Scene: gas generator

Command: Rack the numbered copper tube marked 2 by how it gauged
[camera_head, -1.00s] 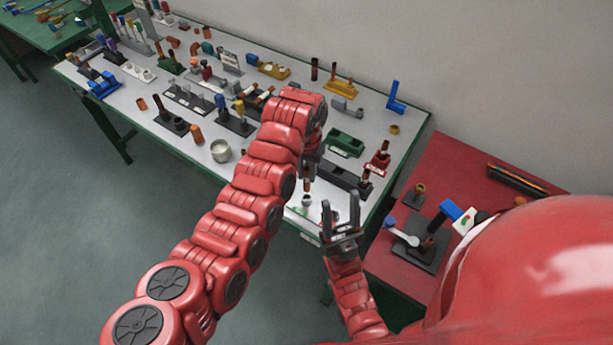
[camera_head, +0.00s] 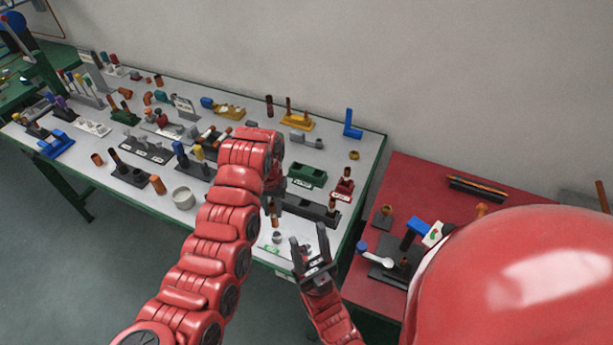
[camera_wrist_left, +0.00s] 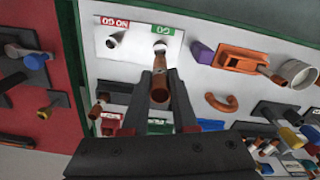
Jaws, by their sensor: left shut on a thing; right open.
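My left gripper (camera_head: 271,188) is shut on a copper tube (camera_wrist_left: 160,90) above the gauge plate; its number is not readable. In the left wrist view the tube stands between the fingers, in line with the pin (camera_wrist_left: 160,46) beside the green GO label (camera_wrist_left: 164,30). I cannot tell whether tube and pin touch. The NO GO label (camera_wrist_left: 115,22) is left of it with another pin (camera_wrist_left: 115,40). A green block (camera_head: 307,175) and a red block (camera_head: 343,187) holding a copper tube stand behind. My right gripper (camera_head: 314,258) is open and empty near the table's front edge.
A dark long block (camera_head: 311,208) lies just right of the held tube. A grey cup (camera_head: 183,198) and a dark stand with handles (camera_head: 193,168) are to the left. A red table (camera_head: 414,185) with fixtures adjoins on the right.

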